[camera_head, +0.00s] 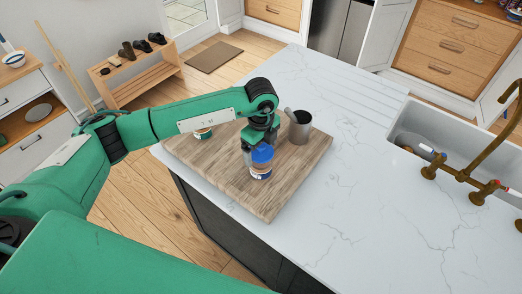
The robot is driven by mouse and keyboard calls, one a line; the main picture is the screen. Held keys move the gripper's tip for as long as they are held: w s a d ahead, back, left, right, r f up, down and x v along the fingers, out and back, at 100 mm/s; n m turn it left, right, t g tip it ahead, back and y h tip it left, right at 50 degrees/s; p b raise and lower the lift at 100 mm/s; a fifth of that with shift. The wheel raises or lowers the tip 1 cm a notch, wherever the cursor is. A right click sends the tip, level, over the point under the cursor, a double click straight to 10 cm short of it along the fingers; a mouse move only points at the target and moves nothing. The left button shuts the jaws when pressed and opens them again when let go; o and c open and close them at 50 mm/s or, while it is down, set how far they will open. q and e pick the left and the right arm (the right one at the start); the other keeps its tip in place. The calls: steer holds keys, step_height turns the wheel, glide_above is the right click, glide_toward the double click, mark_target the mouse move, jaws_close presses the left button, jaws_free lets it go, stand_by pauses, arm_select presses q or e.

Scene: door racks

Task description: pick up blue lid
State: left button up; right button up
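The blue lid (262,153) sits on top of a small jar (260,171) with a pale and blue label, upright near the front edge of a wooden board. My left gripper (259,146) points down right at the lid, its fingers at the lid's back and side. The fingers overlap the lid in the picture, and I cannot tell whether they touch it or how far apart they are. My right gripper is not in view.
The wooden board (285,188) lies on a white marble counter (345,195). A grey metal cup (300,128) with a utensil stands just right of my gripper. Another small container (203,134) is partly behind my arm. A sink (440,135) with a brass tap is at right.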

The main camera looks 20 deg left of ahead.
arm_select(q)
steer(key=c, duration=0.8)
steer(key=shift+r, duration=0.1)
